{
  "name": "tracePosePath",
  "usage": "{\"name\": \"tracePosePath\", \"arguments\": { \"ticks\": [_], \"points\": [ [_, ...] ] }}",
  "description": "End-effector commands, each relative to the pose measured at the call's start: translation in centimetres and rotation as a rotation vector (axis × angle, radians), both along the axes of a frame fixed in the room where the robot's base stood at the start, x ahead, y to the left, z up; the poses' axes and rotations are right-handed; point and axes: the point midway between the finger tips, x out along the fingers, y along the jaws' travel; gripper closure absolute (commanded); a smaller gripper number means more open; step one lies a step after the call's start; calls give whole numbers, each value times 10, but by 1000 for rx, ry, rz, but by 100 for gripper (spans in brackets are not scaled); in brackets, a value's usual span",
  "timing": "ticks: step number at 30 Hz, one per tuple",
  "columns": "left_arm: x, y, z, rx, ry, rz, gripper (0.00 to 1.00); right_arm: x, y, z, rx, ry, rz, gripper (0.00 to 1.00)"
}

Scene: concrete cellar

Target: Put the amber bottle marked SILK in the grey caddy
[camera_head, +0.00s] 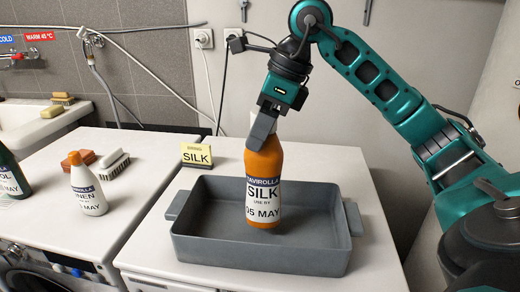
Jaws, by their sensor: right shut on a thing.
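The amber bottle marked SILK (264,165) is upright inside the grey caddy (258,255), near its middle. Its white and dark label also reads 05 MAY. My right gripper (262,130) is shut on the bottle's top, coming down from above. The fingers hide most of the white neck or cap. The bottle's base lies within the caddy's walls, but I cannot tell whether it touches the floor. The caddy stands on the white machine top and holds nothing else that I can see. My left gripper is not in view.
On the left white top are a white bottle (88,188), a dark green bottle (12,175) and brushes (113,163). A sink (45,125) is at the back left.

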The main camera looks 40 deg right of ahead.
Motion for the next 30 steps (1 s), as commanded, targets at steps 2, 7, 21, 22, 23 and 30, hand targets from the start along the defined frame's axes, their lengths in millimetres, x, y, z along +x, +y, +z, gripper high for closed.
{"name": "tracePosePath", "arguments": {
  "ticks": [2,7,21,22,23,30],
  "points": [
    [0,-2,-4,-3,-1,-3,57,0,-1,-13,0,0,-2,100],
    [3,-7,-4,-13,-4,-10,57,0,0,-31,0,-1,-1,100],
    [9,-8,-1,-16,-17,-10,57,0,0,-38,0,1,-1,48],
    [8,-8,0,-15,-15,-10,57,0,0,-37,0,1,-1,45],
    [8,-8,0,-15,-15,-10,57,0,0,-37,0,1,-1,42],
    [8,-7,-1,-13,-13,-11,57,0,0,-37,0,1,0,24]
  ]
}}
